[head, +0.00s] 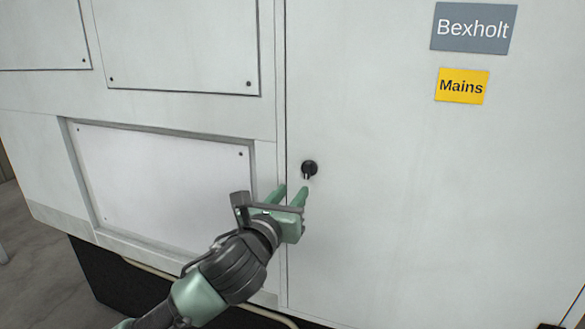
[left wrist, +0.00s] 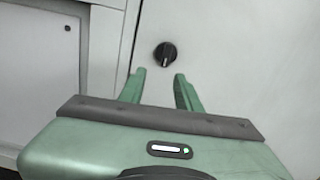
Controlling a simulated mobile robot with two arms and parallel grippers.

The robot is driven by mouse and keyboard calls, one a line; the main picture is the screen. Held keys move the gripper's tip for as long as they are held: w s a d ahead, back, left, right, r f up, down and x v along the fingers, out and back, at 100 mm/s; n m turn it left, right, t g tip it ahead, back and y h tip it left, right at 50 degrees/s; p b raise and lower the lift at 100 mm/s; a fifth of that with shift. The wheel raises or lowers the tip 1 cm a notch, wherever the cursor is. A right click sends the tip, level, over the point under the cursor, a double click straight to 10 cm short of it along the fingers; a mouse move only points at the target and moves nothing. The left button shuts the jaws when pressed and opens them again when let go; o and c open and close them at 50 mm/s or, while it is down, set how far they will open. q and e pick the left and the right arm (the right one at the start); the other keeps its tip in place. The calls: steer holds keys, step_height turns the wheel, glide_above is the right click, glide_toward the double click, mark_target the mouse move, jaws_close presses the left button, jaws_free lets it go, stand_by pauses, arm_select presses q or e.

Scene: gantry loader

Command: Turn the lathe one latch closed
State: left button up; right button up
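A small black round latch knob (head: 309,168) sits on the white cabinet door (head: 400,200), close to the door's left edge. A light pointer mark shows on its lower part in the head view. My left gripper (head: 294,190) is just below and slightly left of the knob, its green fingers apart and empty. In the left wrist view the knob (left wrist: 165,54) is beyond the fingertips, roughly centred between them, and the open gripper (left wrist: 158,74) appears not to touch it. My right gripper is in neither view.
The door carries a grey "Bexholt" sign (head: 474,28) and a yellow "Mains" label (head: 462,86) at upper right. A recessed white panel (head: 160,180) is left of the door seam. The door face around the knob is flat and clear.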

mark_target(307, 171)
arm_select(q)
steer(key=shift+m, duration=0.5)
steer(key=w+d, duration=0.1)
steer(key=w, duration=0.1)
steer(key=w+r+p, duration=0.1)
steer(key=w, duration=0.1)
steer(key=w+d+r+p, duration=0.1)
steer(key=shift+w+d, duration=0.3)
steer(key=shift+w, duration=0.1)
steer(key=shift+w+d+f, duration=0.1)
steer(key=shift+w+f, duration=0.05)
steer(key=shift+w, duration=0.25)
jaws_close()
